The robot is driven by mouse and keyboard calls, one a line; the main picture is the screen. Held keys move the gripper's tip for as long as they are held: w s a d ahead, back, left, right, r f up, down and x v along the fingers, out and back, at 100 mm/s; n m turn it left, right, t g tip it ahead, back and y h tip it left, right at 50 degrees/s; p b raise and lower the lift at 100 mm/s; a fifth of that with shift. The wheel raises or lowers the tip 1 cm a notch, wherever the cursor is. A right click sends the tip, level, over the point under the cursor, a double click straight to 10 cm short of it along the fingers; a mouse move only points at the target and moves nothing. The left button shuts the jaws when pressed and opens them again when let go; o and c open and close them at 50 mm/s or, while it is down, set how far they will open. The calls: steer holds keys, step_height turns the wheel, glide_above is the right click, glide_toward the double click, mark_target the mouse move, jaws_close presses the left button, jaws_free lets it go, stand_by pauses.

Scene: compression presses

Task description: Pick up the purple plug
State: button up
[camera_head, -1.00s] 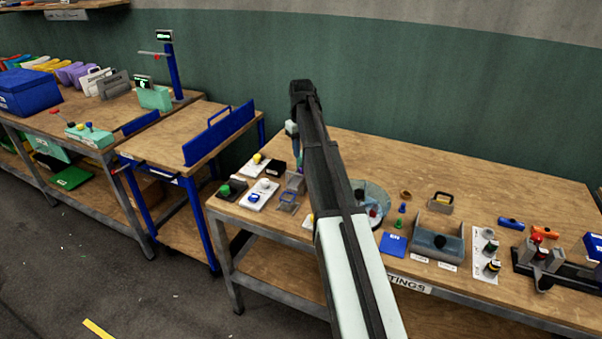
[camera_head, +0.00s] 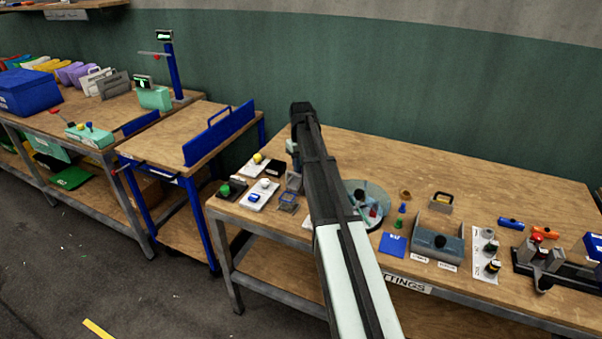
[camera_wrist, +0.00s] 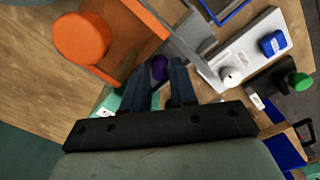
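The purple plug (camera_wrist: 159,68) shows in the wrist view as a small dark purple round top, between and just beyond my fingertips. My gripper (camera_wrist: 160,66) has its two dark fingers apart, one on either side of the plug, with no clear contact. How far the fingertips are above the plug, I cannot tell. The plug's lower part is hidden. In the head view my own arm covers the plug and most of the gripper.
Close by in the wrist view are an orange block with a round orange top (camera_wrist: 82,38), a white board (camera_wrist: 250,48) with a blue button and white knob, and a green knob (camera_wrist: 301,82). In the head view, a round grey dish (camera_head: 373,193) lies right of my arm.

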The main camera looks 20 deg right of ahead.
steer(key=shift+c, duration=0.2)
jaws_close()
step_height(320, 180, up, 10)
stand_by(0.6)
